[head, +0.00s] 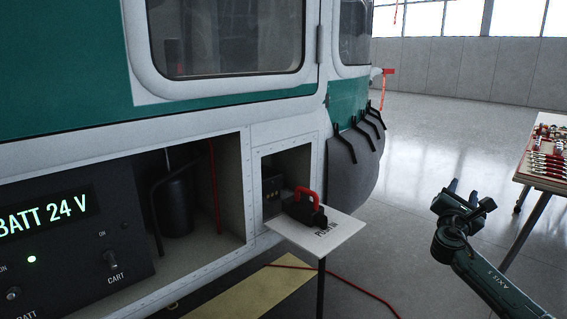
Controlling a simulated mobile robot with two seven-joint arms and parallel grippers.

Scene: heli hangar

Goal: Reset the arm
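My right arm comes in from the lower right. Its gripper (463,203) is held up over the floor, with its dark fingers pointing up and apart. I see nothing between them. It is clear of the helicopter and of the small shelf. My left gripper is not in the head view.
The green and white helicopter (70,75) fills the left. A black plug with a red handle (307,196) sits on a small white shelf (325,232) by an open bay. A battery cart panel (75,235) is lower left. A tool table (545,160) stands right.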

